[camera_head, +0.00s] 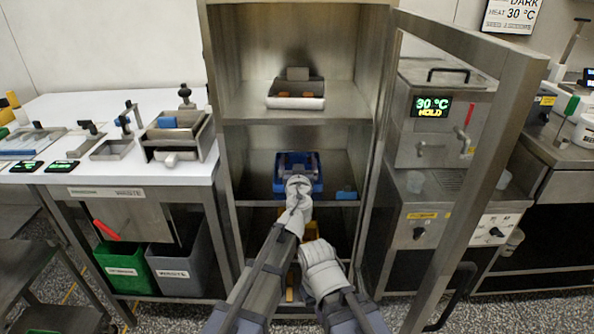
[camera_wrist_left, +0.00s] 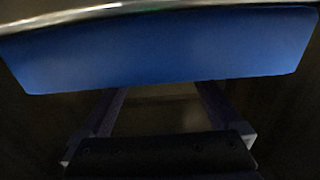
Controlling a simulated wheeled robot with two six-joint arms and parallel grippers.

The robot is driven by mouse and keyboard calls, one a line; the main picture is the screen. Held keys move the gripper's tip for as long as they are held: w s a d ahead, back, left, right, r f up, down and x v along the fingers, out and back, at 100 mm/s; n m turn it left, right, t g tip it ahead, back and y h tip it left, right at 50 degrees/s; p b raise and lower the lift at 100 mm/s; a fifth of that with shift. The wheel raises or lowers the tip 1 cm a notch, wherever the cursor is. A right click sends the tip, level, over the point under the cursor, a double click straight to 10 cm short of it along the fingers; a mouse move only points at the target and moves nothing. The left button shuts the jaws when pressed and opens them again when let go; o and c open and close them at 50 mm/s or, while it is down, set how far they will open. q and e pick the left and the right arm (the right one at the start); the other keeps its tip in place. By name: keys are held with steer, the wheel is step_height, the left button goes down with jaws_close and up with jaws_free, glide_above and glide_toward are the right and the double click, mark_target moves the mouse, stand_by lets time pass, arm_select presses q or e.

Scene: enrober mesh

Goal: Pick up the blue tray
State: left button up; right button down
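The blue tray (camera_head: 318,186) sits on the middle shelf of the open metal cabinet. Grey shapes show inside it, too small to name for sure. My left gripper (camera_head: 298,164) is at the tray's front edge, in line with its middle; my wrist hides part of the tray's front. In the left wrist view the tray's blue wall (camera_wrist_left: 165,50) fills the upper part. The left gripper's two fingers (camera_wrist_left: 160,95) are spread wide with nothing between them, and their tips are hidden behind the wall. My right gripper (camera_head: 316,246) is lower, before the lower shelf; its fingers are hidden.
A small blue block (camera_head: 346,193) lies right of the tray on the shelf. A metal tray (camera_head: 296,102) stands on the shelf above. The cabinet door (camera_head: 478,150) stands open at right. A white worktable (camera_head: 80,105) with tools is at left.

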arm_select(q)
jaws_close()
stand_by(0.6)
